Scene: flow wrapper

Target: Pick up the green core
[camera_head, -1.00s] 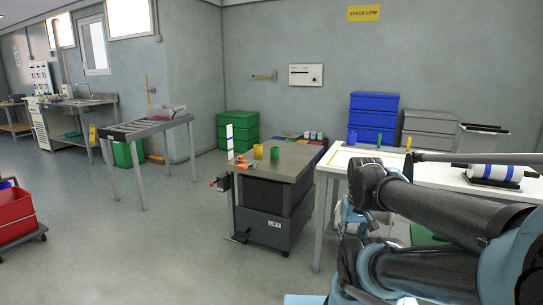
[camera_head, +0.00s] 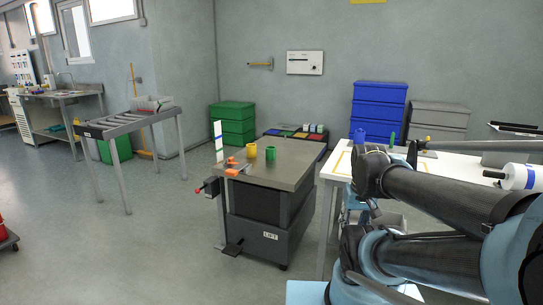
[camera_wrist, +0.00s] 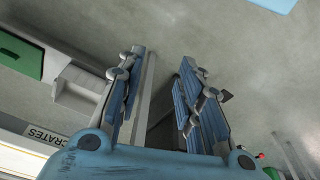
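A short green cylinder (camera_head: 270,154), which looks like the green core, stands upright on the grey top of the lift cart (camera_head: 292,176) in the head view. A yellow cylinder (camera_head: 251,151) stands just left of it. A slim green piece (camera_head: 392,138) also shows on the white table, too small to identify. My gripper (camera_wrist: 163,58) is open in the wrist view, with nothing between its fingers and grey floor beyond. It is away from the green cylinder, which the wrist view does not show.
An orange clamp-like item (camera_head: 235,166) sits at the cart's left edge. The white table (camera_head: 450,169) stands right of the cart, partly behind my arm. A roller stand (camera_head: 125,122), green bins (camera_head: 232,125) and blue bins (camera_head: 378,112) stand farther back. Floor left of the cart is clear.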

